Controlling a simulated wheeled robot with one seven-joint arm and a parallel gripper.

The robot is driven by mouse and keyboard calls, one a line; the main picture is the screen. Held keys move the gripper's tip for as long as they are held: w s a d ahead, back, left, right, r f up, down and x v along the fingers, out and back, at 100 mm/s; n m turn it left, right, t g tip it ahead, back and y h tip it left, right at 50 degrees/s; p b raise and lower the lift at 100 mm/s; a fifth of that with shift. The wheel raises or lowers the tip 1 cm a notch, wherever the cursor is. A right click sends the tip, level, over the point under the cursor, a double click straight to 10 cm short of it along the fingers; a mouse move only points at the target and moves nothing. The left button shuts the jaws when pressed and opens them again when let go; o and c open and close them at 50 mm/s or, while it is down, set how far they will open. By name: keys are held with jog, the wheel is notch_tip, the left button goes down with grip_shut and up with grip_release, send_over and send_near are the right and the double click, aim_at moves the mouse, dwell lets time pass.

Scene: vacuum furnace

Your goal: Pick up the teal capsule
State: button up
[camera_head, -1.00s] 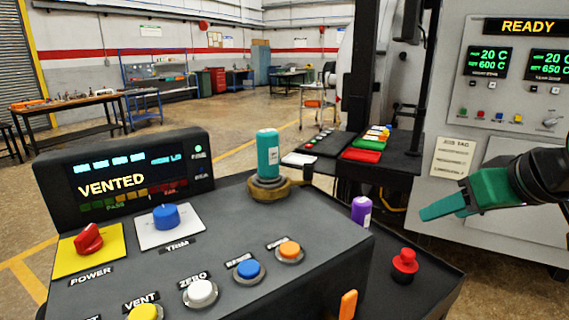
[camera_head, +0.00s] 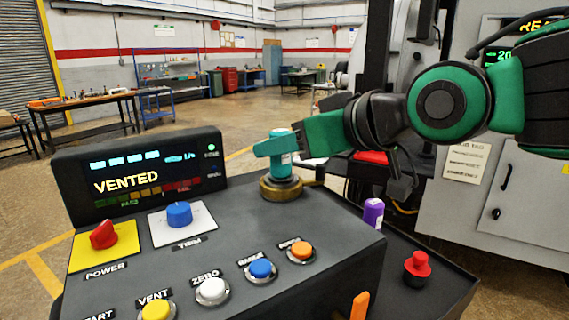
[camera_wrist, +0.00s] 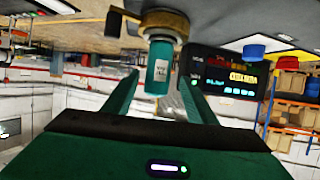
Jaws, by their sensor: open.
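The teal capsule (camera_head: 281,165) stands upright in a brass-coloured round holder (camera_head: 284,189) at the back right corner of the dark console. My gripper (camera_head: 275,148) is at the capsule's upper part, reaching in from the right. Its green fingers partly hide the capsule in the head view. In the wrist view, which is upside down, the capsule (camera_wrist: 159,68) with its white label hangs between the two open fingers of my gripper (camera_wrist: 158,88). Gaps show on both sides of it.
The console carries a display (camera_head: 135,175) reading VENTED, a red power knob (camera_head: 103,234), a blue trim knob (camera_head: 179,214) and several buttons. A purple capsule (camera_head: 373,212) and a red mushroom button (camera_head: 418,264) are to the right, on a lower dark surface.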

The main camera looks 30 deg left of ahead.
jog(key=shift+w+x, duration=0.15)
jog(key=shift+x, duration=1.35)
jog(key=shift+w+x, duration=0.15)
jog(key=shift+x, duration=1.35)
jog(key=shift+r, duration=0.15)
jog(key=shift+c, duration=0.3)
grip_shut()
jog(key=shift+r, duration=0.1)
